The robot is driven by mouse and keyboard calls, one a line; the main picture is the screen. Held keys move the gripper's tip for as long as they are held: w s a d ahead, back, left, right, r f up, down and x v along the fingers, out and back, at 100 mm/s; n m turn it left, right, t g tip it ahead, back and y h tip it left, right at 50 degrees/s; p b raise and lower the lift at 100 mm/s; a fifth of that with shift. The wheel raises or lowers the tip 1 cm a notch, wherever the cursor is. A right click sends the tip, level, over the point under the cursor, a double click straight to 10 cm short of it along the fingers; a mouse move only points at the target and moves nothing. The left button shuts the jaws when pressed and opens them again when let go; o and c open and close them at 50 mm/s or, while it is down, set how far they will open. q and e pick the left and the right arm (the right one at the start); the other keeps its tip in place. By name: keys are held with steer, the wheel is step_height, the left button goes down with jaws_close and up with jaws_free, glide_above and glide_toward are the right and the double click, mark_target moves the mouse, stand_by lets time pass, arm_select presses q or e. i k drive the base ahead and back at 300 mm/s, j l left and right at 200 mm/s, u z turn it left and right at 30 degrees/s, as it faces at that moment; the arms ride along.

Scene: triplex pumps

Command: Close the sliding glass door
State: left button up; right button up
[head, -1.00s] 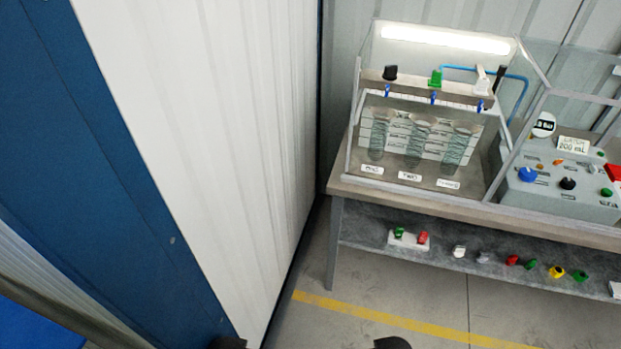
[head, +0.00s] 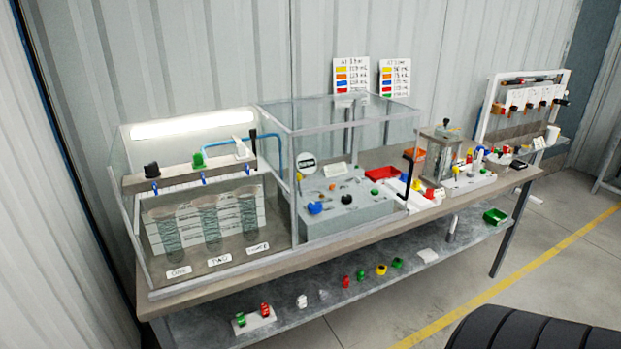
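A clear glass enclosure with a pale frame (head: 292,190) stands on the long bench. Its left section holds three ribbed clear cylinders (head: 208,222) labelled ONE, TWO and a third that is hard to read. Its right section surrounds a grey control box (head: 345,195) with coloured knobs. The sliding glass door is hard to pick out from the other clear panes. I cannot tell which pane it is or how far it stands open. Neither of my grippers shows in the head view.
The bench's lower shelf (head: 330,300) carries small coloured items. A black ribbed shape fills the bottom right.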

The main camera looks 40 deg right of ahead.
mark_target(300, 133)
steer(key=z, duration=0.4)
steer(key=l+z, duration=0.15)
steer(key=z, duration=0.2)
steer(key=l+z, duration=0.1)
steer(key=z, duration=0.7)
